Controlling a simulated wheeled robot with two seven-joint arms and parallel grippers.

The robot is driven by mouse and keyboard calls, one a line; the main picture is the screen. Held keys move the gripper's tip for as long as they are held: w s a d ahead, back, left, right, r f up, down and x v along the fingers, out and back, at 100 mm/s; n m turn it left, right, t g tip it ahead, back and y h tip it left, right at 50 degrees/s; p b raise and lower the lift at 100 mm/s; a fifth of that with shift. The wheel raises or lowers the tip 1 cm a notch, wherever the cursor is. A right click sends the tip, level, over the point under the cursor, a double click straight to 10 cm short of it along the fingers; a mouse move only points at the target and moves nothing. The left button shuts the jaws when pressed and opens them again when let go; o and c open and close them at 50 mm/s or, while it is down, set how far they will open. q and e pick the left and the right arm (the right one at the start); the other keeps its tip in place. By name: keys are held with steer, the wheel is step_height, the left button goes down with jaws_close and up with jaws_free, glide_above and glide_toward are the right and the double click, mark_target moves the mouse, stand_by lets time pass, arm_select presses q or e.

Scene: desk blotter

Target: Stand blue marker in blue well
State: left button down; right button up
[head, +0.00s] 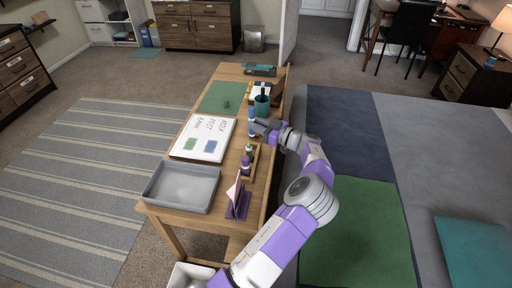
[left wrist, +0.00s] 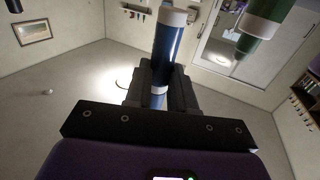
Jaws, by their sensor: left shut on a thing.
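The blue marker (head: 252,115) is upright above the desk, near its right edge. It also shows in the left wrist view (left wrist: 168,45), dark blue with a pale end. My left gripper (head: 257,127) is shut on it, with both fingers around its lower part. A wooden rack (head: 253,165) stands nearer the camera along the right edge, with a green marker (head: 248,150) and a purple marker (head: 245,166) upright in it. A green marker also shows at the upper right of the left wrist view (left wrist: 262,25). I cannot make out the blue well.
A teal cup (head: 262,106) stands just behind my gripper. A white board with green and blue patches (head: 205,124) lies left of the rack. A grey tray (head: 183,203) and a purple holder (head: 238,209) are at the near end. A green mat (head: 215,93) lies farther back.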

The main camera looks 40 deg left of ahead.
arm_select(q)
step_height(320, 180, down, 8)
steer(key=shift+f+b, duration=0.2)
steer(key=shift+b, duration=0.9)
steer(key=c, duration=1)
jaws_free()
steer(key=shift+f, duration=0.15)
steer(key=shift+o, duration=0.2)
